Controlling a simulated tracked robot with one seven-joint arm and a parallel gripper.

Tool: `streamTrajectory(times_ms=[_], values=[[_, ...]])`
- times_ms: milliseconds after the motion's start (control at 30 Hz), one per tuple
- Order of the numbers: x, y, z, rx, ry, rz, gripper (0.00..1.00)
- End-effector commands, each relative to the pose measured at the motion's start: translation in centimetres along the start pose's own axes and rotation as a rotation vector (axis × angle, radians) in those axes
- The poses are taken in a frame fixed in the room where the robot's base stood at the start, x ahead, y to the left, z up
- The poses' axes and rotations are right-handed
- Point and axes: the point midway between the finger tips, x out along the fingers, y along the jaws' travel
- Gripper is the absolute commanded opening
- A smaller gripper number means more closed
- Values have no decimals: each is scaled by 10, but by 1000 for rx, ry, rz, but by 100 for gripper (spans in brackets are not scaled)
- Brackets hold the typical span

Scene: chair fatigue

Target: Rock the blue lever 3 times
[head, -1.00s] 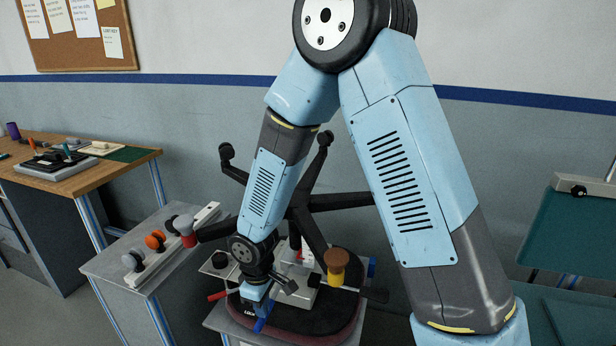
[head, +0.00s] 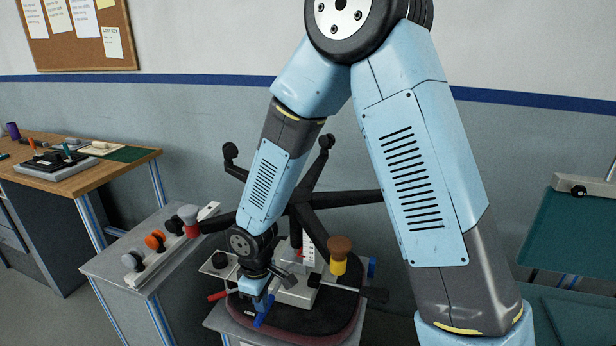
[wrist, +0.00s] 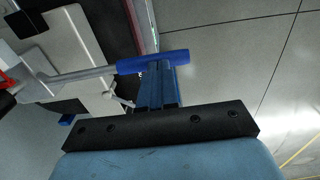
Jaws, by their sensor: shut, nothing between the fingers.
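The blue lever (wrist: 152,62) shows in the wrist view as a blue cylindrical grip on a grey metal rod that runs left to a pale mechanism. My gripper (wrist: 158,74) is shut and empty, its blue fingers meeting the lever grip in the picture; I cannot tell whether they touch it. In the head view my gripper (head: 262,312) is low at the front left of the upturned chair (head: 312,205), over its dark seat. The lever grip is hard to tell from my blue fingers there.
A red-handled lever (head: 217,295) sticks out to the left, close to my gripper.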

Motion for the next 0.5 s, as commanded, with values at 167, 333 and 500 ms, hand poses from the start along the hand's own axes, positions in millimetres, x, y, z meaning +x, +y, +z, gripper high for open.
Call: streamTrajectory(times_ms=[167, 333, 500], values=[[-4, 0, 0, 1, 0, 1, 0], [-7, 1, 0, 1, 0, 1, 0], [-11, 1, 0, 1, 1, 1, 0]])
